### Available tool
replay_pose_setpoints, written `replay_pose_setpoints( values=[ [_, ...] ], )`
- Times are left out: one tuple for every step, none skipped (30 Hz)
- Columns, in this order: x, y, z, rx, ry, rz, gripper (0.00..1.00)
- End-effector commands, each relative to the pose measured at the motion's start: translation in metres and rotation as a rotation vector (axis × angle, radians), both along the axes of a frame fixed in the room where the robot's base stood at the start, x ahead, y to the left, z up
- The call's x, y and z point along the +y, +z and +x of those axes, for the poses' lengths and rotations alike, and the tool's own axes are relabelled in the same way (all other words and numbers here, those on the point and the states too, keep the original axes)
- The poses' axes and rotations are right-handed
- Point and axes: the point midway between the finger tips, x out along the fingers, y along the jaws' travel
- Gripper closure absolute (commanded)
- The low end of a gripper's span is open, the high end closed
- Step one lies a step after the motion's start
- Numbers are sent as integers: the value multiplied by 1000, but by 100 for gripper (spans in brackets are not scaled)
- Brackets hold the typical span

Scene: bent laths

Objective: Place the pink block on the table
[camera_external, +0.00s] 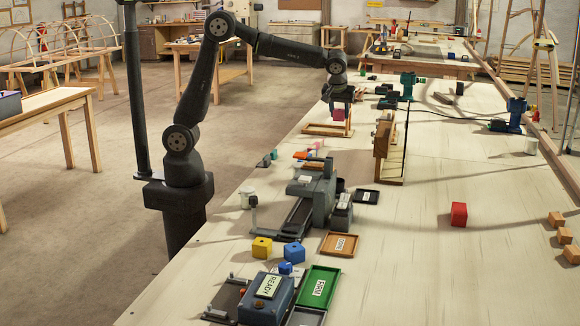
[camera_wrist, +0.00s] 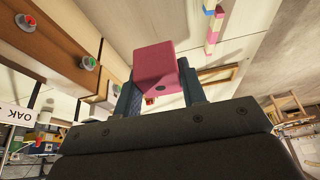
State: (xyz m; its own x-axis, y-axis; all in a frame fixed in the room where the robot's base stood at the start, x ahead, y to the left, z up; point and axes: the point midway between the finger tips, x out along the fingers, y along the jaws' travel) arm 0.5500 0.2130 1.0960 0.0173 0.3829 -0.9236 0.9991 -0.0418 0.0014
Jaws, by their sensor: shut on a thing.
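The pink block (camera_external: 339,115) is held in my gripper (camera_external: 340,102) above the far part of the long pale table (camera_external: 400,233). The block appears raised above a wooden frame or tray; the exact height is hard to tell.
A tall wooden panel (camera_external: 385,150) stands right of my gripper. A red block (camera_external: 459,214) sits on clear tabletop at the right. A grey machine (camera_external: 312,192), yellow block (camera_external: 262,247), blue block (camera_external: 294,252) and green tray (camera_external: 318,287) crowd the near side.

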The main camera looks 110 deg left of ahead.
Motion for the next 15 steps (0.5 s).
replay_pose_setpoints(
  values=[
    [0,14,0,-4,0,1,85],
    [0,21,0,-4,-1,1,85],
    [0,29,0,-3,0,1,85],
    [0,35,0,-4,1,1,85],
    [0,41,0,-3,0,1,85],
    [-4,45,1,0,-9,-1,85],
    [-11,43,3,2,-25,-2,85],
    [-16,42,4,3,-39,-2,85],
    [-24,42,7,3,-57,-3,85],
    [-29,42,8,2,-71,-3,85],
    [-35,42,10,2,-84,-3,85],
    [-44,43,13,1,-107,-3,85],
    [-51,43,14,1,-122,-4,85],
    [-59,43,16,1,-143,-4,85],
    [-70,43,18,1,-169,-4,85]
  ],
)
